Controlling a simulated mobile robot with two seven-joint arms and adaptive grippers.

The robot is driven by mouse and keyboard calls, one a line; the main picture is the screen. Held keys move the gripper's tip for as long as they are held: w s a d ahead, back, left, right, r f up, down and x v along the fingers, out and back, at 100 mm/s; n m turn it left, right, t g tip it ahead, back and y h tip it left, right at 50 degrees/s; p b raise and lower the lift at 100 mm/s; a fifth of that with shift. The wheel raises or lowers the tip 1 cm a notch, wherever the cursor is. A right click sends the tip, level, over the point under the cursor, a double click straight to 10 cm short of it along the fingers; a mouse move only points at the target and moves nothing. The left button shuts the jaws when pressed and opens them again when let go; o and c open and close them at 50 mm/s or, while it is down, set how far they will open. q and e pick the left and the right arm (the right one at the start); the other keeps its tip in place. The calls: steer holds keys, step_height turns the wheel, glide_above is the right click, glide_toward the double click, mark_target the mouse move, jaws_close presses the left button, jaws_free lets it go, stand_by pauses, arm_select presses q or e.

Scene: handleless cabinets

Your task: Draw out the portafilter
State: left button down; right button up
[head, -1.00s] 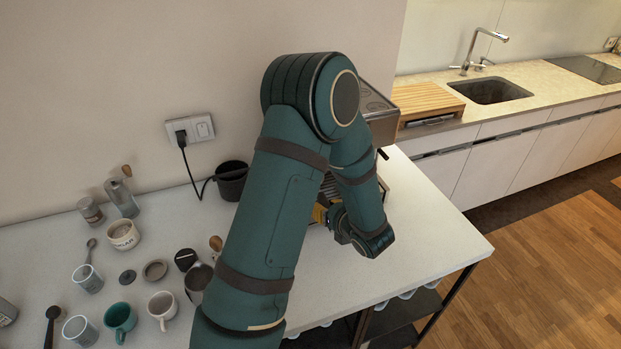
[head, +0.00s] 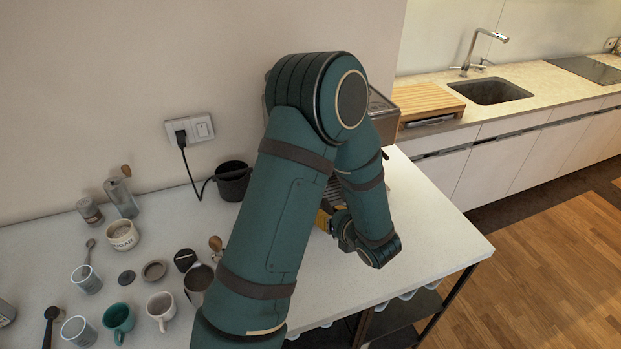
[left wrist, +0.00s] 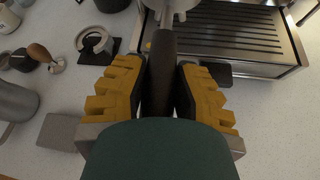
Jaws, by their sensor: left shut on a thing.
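The portafilter shows in the left wrist view as a long black handle (left wrist: 162,85) with a metal part at its far end, under the front of the espresso machine. My left gripper (left wrist: 161,72) has its yellow, stepped fingers shut on either side of this handle. In the head view the left gripper (head: 323,218) is mostly hidden behind my own arm, and I cannot make out the portafilter there. The espresso machine (head: 380,108) is partly covered by the arm. Whether the portafilter's head is still seated in the machine is not clear. My right gripper is not in view.
The slatted drip tray (left wrist: 235,30) lies beyond the handle. A wooden-handled tamper (left wrist: 45,57) and a metal pitcher (left wrist: 14,102) stand to the left. Several cups, including a teal mug (head: 118,318), fill the counter's left. The counter's front right (head: 440,245) is clear.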

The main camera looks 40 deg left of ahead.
arm_select(q)
steer(key=shift+s+d+r, duration=0.1)
steer(key=shift+s+d, duration=0.25)
steer(key=shift+d, duration=0.45)
steer(key=shift+d+b, duration=0.1)
steer(key=shift+b, duration=0.2)
stand_by(0.3)
steer(key=shift+s+d, duration=0.5)
steer(key=shift+d, duration=0.35)
steer(key=shift+s+d, duration=0.45)
steer(key=shift+d, duration=0.35)
steer(key=shift+b, duration=0.3)
